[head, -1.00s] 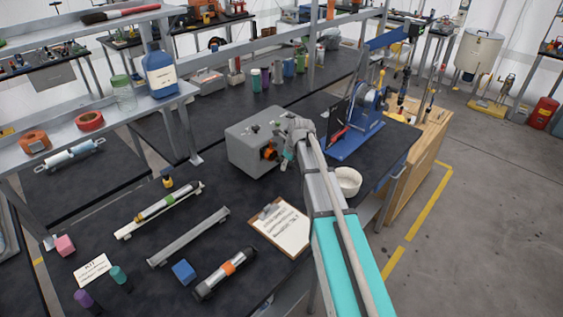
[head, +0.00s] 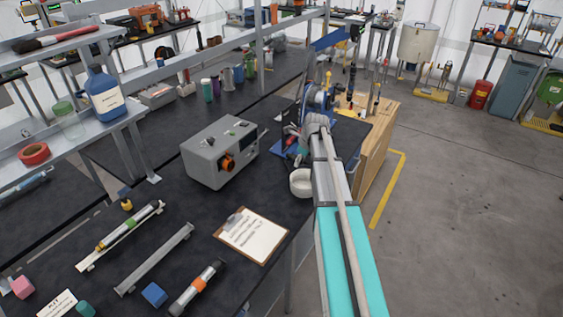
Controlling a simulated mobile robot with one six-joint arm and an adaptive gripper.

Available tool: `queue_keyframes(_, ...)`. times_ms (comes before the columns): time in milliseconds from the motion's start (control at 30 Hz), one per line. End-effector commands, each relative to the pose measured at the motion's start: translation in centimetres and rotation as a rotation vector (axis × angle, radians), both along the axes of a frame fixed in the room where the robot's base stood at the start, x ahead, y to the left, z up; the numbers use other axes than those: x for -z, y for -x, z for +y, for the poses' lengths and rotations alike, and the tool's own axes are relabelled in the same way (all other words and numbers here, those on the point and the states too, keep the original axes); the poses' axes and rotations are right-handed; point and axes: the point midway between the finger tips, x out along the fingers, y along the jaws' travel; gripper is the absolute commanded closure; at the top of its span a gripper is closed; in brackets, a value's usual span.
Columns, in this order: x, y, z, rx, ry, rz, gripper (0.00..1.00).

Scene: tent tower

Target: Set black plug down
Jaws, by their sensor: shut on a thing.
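My arm reaches up from the lower right, and my gripper (head: 299,154) is at its far end, small and partly hidden by my own wrist. It is above the right part of the black bench, between the grey box and the blue-based machine, just beyond the white bowl. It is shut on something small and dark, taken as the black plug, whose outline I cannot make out. I cannot tell how far the gripper is above the bench.
The grey box (head: 217,155) with an orange knob stands left of my gripper. A clipboard (head: 252,236) lies in front. The blue-based machine (head: 318,97) stands behind.

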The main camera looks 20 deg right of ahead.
Motion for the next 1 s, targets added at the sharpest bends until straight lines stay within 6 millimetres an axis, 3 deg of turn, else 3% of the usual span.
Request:
queue_keyframes(100,-0.4,0.6,-1.8,0.001,-0.001,-0.001,1.0)
queue_keyframes(300,-0.5,1.0,-2.8,-0.002,-0.001,-0.001,1.0)
queue_keyframes(767,-0.3,1.1,-2.9,-0.002,-0.001,-0.001,1.0)
queue_keyframes(1000,0.7,1.1,-2.9,-0.002,-0.001,-0.001,1.0)
